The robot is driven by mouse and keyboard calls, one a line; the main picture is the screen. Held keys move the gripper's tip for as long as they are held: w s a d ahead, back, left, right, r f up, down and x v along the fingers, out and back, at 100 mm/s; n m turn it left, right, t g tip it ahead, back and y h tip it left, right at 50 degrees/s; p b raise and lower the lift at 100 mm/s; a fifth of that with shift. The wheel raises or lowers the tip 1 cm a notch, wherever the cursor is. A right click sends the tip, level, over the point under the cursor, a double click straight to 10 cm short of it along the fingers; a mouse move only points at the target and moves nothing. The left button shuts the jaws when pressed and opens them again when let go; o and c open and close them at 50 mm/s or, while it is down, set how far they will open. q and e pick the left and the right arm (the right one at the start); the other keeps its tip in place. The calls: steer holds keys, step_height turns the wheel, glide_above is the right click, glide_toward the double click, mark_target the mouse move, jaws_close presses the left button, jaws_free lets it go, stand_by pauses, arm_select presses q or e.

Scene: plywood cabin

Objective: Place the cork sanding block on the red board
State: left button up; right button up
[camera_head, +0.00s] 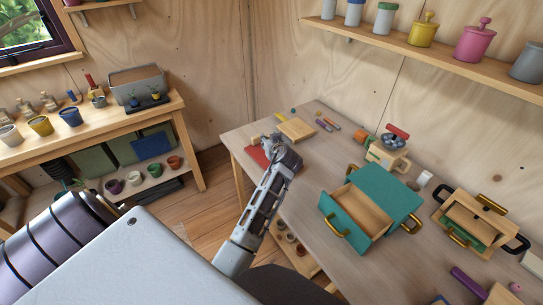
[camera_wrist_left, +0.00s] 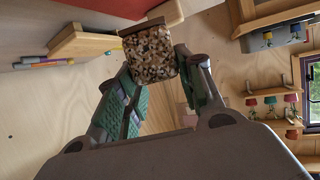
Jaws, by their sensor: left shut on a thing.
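The cork sanding block (camera_wrist_left: 150,55), speckled brown with a darker brown strip along one edge, sits between the fingers of my left gripper (camera_wrist_left: 165,85) in the left wrist view. The gripper is shut on it. In the head view my left gripper (camera_head: 284,155) is over the far left end of the workbench, beside and partly in front of the red board (camera_head: 257,158). Its hand hides part of the board, and I cannot make out the block clearly there. A red surface (camera_wrist_left: 95,10) also shows at the top of the left wrist view. My right gripper is not in view.
A pale wooden block (camera_head: 297,130) lies just beyond the gripper, with markers (camera_head: 325,125) to its right. A teal box with an open drawer (camera_head: 343,218) stands nearer on the workbench (camera_head: 302,186). Bare bench top lies between the gripper and the box.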

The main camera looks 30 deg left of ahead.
arm_select(q)
steer(key=shift+f, duration=1.95)
steer(key=shift+f, duration=1.9)
steer(key=shift+f, duration=0.15)
steer(key=o, duration=1)
